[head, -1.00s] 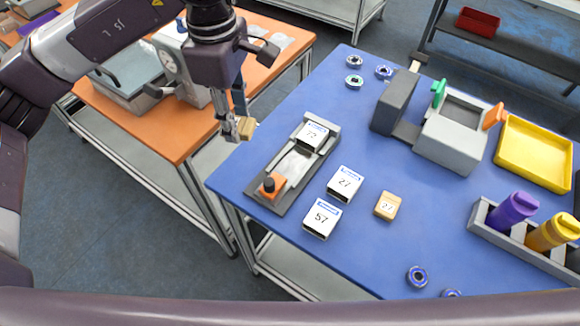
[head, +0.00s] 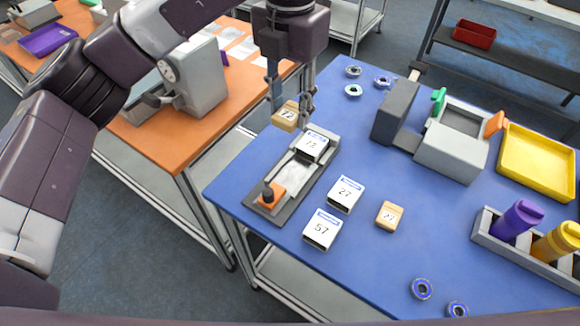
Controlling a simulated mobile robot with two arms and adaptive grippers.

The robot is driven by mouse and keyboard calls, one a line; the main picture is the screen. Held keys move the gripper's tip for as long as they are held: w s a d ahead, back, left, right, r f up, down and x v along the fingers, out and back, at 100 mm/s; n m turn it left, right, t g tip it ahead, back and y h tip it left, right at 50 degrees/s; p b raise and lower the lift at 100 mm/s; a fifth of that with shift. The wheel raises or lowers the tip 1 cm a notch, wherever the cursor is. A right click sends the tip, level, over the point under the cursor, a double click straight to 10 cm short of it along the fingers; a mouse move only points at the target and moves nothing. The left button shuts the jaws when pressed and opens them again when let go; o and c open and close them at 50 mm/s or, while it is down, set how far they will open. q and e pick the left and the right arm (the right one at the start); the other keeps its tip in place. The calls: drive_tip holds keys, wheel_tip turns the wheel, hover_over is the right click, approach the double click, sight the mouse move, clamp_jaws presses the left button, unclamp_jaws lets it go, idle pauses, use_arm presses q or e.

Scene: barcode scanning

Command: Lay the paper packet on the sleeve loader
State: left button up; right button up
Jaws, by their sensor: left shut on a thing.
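My left gripper (head: 291,103) is shut on a tan paper packet (head: 285,115) with a number label that looks like 72. It holds the packet above the blue table's left edge, just behind and left of the sleeve loader's far end. The sleeve loader (head: 279,215) is a long grey tray on the blue table. A white sleeve (head: 313,146) marked 72 sits at its far end, and an orange block with a black knob (head: 271,195) at its near end. The channel between them looks empty. My right gripper is not in view.
White sleeves marked 27 (head: 345,194) and 57 (head: 321,230) lie right of the loader, with another tan packet (head: 389,215) beside them. A grey machine (head: 450,151), yellow tray (head: 535,158) and bottle rack (head: 490,226) stand farther right. An orange table (head: 150,132) is left.

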use_arm(q)
drive_tip(key=p, duration=0.3)
hover_over(290, 177)
wheel_tip(290, 177, down, 13)
drive_tip(key=shift+r, duration=0.1)
wheel_tip(290, 177, down, 4)
drive_tip(key=shift+f+p, duration=0.1)
drive_tip(key=shift+p, duration=0.3)
drive_tip(key=shift+f+b, duration=0.6)
drive_tip(key=shift+b, duration=0.2)
drive_tip(key=o, duration=1.2)
drive_tip(key=shift+c, duration=0.2)
